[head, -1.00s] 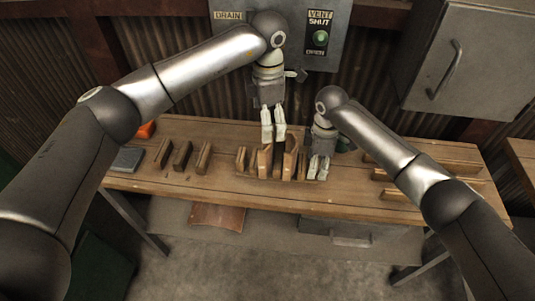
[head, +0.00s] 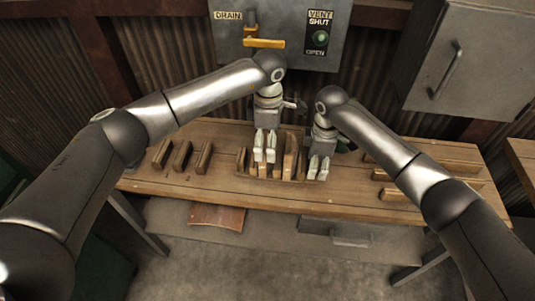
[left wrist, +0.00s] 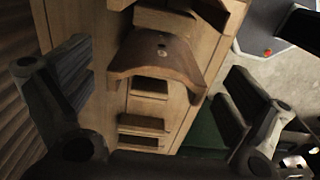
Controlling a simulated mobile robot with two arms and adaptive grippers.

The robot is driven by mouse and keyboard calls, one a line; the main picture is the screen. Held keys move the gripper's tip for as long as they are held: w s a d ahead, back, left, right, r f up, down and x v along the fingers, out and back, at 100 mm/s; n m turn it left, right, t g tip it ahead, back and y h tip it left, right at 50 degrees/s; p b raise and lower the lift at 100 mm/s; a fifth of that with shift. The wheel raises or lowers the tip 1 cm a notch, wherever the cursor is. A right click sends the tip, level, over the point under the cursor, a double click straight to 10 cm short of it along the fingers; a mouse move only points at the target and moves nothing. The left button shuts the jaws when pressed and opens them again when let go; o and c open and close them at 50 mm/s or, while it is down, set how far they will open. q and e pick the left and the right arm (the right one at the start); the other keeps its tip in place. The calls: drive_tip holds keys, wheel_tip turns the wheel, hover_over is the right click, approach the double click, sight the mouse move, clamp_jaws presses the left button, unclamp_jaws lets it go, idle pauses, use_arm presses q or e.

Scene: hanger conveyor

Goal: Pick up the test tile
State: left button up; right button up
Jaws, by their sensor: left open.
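The fingers are wide apart with nothing held. In the head view my left gripper (head: 265,150) points down over the wooden rack (head: 241,166) on the bench, and its fingers partly hide the pieces there. I cannot tell whether they touch the tile. My right gripper (head: 318,168) hangs at the rack's right end, its fingertips apart and seemingly empty.
Several brown blocks (head: 182,156) stand on the wooden bench (head: 222,187) left of the rack. Long wooden bars (head: 455,182) lie at its right. A grey panel (head: 280,20) with a yellow handle (head: 264,43) is on the wall behind. My right arm is close beside the rack.

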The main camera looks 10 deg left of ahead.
use_arm(q)
wheel_tip(320, 180, down, 5)
drive_tip(key=shift+w+a+r, duration=0.1)
drive_tip(key=shift+c, duration=0.4)
drive_tip(key=c, duration=1)
use_arm(e)
drive_tip(key=shift+r, duration=0.1)
use_arm(q)
drive_tip(key=shift+r, duration=0.35)
drive_tip(key=shift+c, duration=0.8)
wheel_tip(320, 180, up, 10)
drive_tip(key=shift+f, duration=0.25)
drive_tip(key=shift+c, duration=0.7)
use_arm(e)
drive_tip(key=o, duration=1.2)
drive_tip(key=shift+c, duration=0.2)
